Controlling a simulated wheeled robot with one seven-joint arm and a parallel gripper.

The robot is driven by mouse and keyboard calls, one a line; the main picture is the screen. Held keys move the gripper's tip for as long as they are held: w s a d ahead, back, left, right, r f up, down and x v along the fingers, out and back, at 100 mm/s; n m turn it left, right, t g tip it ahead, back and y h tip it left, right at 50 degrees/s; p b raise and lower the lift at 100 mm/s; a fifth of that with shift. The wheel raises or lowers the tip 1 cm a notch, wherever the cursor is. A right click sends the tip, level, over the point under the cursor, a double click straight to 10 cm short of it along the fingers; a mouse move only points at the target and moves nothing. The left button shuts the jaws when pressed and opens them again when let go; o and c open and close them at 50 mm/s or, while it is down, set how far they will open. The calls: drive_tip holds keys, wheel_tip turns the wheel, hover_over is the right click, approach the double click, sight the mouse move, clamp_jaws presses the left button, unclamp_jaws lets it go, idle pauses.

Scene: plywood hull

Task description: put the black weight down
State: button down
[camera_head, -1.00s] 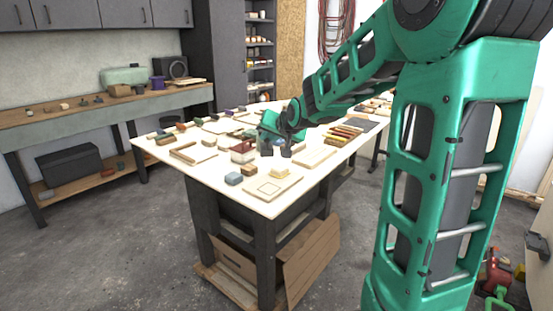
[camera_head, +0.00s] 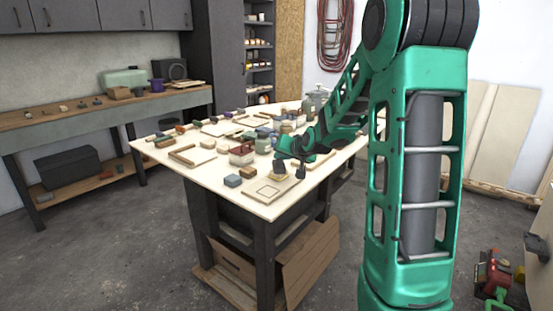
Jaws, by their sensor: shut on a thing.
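My gripper (camera_head: 289,166) is low over the near right part of the plywood-topped table (camera_head: 262,207). Its dark fingers point down just above, or at, the back right edge of a pale board with a square outline (camera_head: 268,190). It is shut on a small dark thing, which I take to be the black weight. The weight is hard to tell apart from the dark fingers at this size. I cannot tell whether its underside touches the board or is a little above it.
A blue-grey block (camera_head: 233,181) and a brown block (camera_head: 248,172) lie left of the board. A red-and-white box (camera_head: 242,155) and several small pieces crowd the table behind. The table's front corner strip is bare. A workbench (camera_head: 85,118) stands at the left wall.

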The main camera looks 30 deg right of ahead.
drive_tip(key=c, duration=1.8)
unclamp_jaws()
drive_tip(key=shift+c, duration=0.2)
drive_tip(key=v, duration=1.1)
drive_tip(key=s+a+f+g, duration=0.2)
drive_tip(key=s+f+g, duration=0.1)
drive_tip(key=s, duration=0.8)
drive_tip(key=s+a+f+g+y, duration=0.1)
drive_tip(key=s+a+f+g, duration=0.2)
drive_tip(key=s, duration=0.9)
drive_tip(key=s+a+f+n+g, duration=0.1)
drive_tip(key=s+g, duration=0.4)
drive_tip(key=s, duration=0.7)
wheel_tip(320, 180, down, 2)
drive_tip(key=shift+s+a+f+g+y, duration=0.1)
drive_tip(key=shift+s+a+g+y, duration=0.2)
drive_tip(key=shift+a, duration=0.6)
drive_tip(key=shift+w, duration=0.2)
